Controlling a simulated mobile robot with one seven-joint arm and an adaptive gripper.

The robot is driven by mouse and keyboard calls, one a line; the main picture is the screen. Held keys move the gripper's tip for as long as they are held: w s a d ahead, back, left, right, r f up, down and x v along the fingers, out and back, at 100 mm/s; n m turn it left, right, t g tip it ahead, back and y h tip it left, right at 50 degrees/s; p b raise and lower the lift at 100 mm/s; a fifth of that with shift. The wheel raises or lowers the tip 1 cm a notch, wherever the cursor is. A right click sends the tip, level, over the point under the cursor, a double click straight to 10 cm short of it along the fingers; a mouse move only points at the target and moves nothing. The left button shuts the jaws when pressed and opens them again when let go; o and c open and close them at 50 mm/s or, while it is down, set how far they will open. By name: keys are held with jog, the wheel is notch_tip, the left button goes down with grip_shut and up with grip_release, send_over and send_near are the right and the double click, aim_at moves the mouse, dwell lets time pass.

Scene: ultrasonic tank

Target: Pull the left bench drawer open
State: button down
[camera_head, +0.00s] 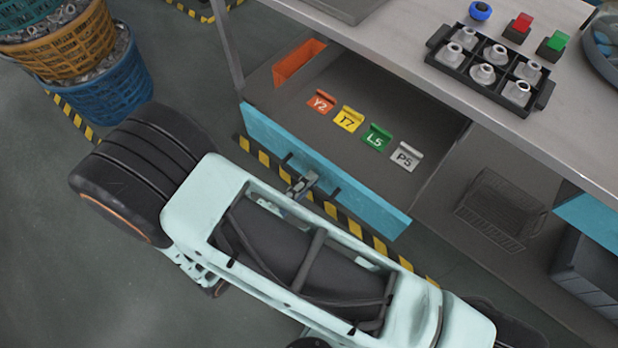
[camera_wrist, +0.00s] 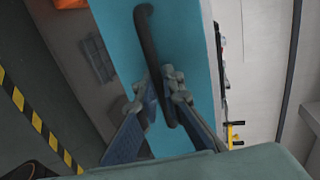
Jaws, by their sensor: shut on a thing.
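The left bench drawer (camera_head: 390,205) with a blue front stands pulled out from under the bench top, and its grey inside shows. Its dark bar handle (camera_wrist: 146,35) runs along the blue front in the wrist view. My gripper (camera_head: 302,184) is at the middle of the drawer front, shut on the handle. In the wrist view my gripper (camera_wrist: 167,88) has one finger on each side of the bar. Part of the handle is hidden by the fingers.
The drawer holds an orange bin (camera_head: 298,63) and coloured tags (camera_head: 348,119). On the bench top (camera_head: 400,50) stand a black rack (camera_head: 462,81) of metal parts and push buttons (camera_head: 518,28). Stacked baskets (camera_head: 100,95) are at upper left. Another blue front (camera_head: 592,222) is at right.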

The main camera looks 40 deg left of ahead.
jog(key=c, duration=2.1)
grip_release()
jog(key=v, duration=1.2)
jog(key=shift+a, duration=0.1)
